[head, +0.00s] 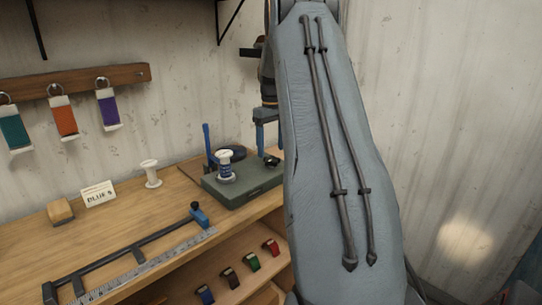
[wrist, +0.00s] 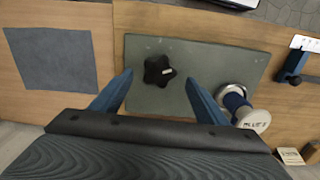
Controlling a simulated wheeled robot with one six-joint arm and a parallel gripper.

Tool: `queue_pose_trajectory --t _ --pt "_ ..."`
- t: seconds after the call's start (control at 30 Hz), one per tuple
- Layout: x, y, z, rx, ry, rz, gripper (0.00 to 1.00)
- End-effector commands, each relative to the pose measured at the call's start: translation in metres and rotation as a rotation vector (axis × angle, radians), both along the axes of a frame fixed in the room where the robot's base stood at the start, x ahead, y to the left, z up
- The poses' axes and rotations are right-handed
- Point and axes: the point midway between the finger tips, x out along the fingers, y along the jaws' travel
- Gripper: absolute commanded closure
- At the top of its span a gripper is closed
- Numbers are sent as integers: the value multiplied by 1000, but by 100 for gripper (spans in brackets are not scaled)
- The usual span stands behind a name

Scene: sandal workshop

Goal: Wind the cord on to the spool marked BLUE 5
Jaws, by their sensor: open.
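A spool with blue cord (head: 225,168) stands upright on the grey-green winder base (head: 240,194) on the bench. The wrist view shows the spool (wrist: 238,104) with a label that starts BLUE; I cannot read its number surely. A black lobed knob (wrist: 158,70) sits on the base beside the spool and shows in the head view (head: 271,160). My gripper (wrist: 158,74) is open, its blue fingers on either side of the knob in the wrist view. A card (head: 99,194) reading BLUE 5 stands on the bench.
An empty white spool (head: 152,175) and a wooden block (head: 60,212) stand left of the winder. A steel ruler with a dark rail (head: 135,262) lies along the front. A grey mat (wrist: 50,60) lies beside the winder.

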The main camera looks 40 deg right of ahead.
Motion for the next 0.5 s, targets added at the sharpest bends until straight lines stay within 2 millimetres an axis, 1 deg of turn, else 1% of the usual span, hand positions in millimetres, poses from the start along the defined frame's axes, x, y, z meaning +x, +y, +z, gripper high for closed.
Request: queue_pose_trajectory --t 0.03,0.1,0.23,0.33,0.5 --pt "1 -1 9 -2 -3 0 32" --pt "1 0 19 -2 -2 0 32" --pt "0 -1 34 -1 -2 -1 32" --pt "0 0 40 -1 -1 -1 32" --pt "0 0 42 0 0 -1 32"
